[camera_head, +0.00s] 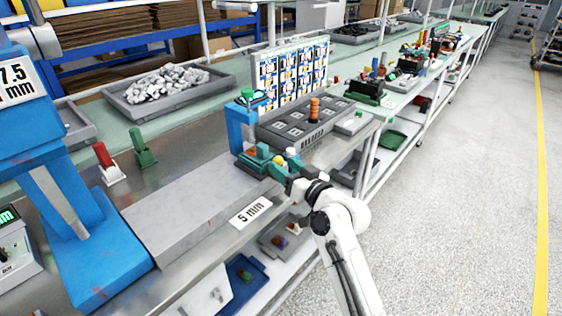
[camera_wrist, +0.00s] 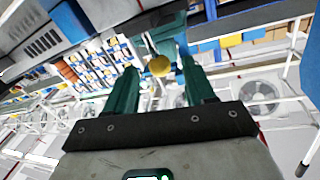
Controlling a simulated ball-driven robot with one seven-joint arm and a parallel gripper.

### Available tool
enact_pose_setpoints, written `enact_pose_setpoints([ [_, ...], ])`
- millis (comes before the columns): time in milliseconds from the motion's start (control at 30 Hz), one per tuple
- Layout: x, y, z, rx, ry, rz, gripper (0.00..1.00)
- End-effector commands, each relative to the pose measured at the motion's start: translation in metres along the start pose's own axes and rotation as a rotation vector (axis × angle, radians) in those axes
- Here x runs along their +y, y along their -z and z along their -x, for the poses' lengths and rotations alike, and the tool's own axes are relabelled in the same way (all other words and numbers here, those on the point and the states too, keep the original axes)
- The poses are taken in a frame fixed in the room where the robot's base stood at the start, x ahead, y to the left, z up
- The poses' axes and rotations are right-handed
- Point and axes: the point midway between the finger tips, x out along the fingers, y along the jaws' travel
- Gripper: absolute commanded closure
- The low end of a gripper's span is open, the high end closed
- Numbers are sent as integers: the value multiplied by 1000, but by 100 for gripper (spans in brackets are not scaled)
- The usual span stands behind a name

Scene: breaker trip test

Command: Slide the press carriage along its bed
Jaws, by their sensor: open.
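The blue press (camera_head: 240,128) stands at the near end of the grey tray on the bench. A teal block (camera_head: 254,158), which looks like the press carriage, sits low at its foot, with a yellow round knob (camera_head: 278,160) beside it. My gripper (camera_head: 276,167) is right at this knob, its teal fingers partly merging with the teal block. In the wrist view my gripper (camera_wrist: 161,70) is open, with the yellow knob (camera_wrist: 159,66) between the fingertips and gaps at both sides. Contact cannot be told. The bed under the carriage is mostly hidden.
A long grey slab (camera_head: 185,210) with a "5 mm" label (camera_head: 250,212) lies left of my gripper. A larger blue press (camera_head: 85,240) stands at the left. A grey compartment tray (camera_head: 290,128) holds an orange-brown stack (camera_head: 314,108).

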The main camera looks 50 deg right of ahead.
Motion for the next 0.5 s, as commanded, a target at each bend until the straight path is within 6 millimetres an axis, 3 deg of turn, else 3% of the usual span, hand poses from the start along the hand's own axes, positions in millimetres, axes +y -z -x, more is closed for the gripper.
enact_pose_setpoints([
  [200,0,0,-18,-1,0,1,46],
  [500,0,0,-21,-1,0,1,46],
])
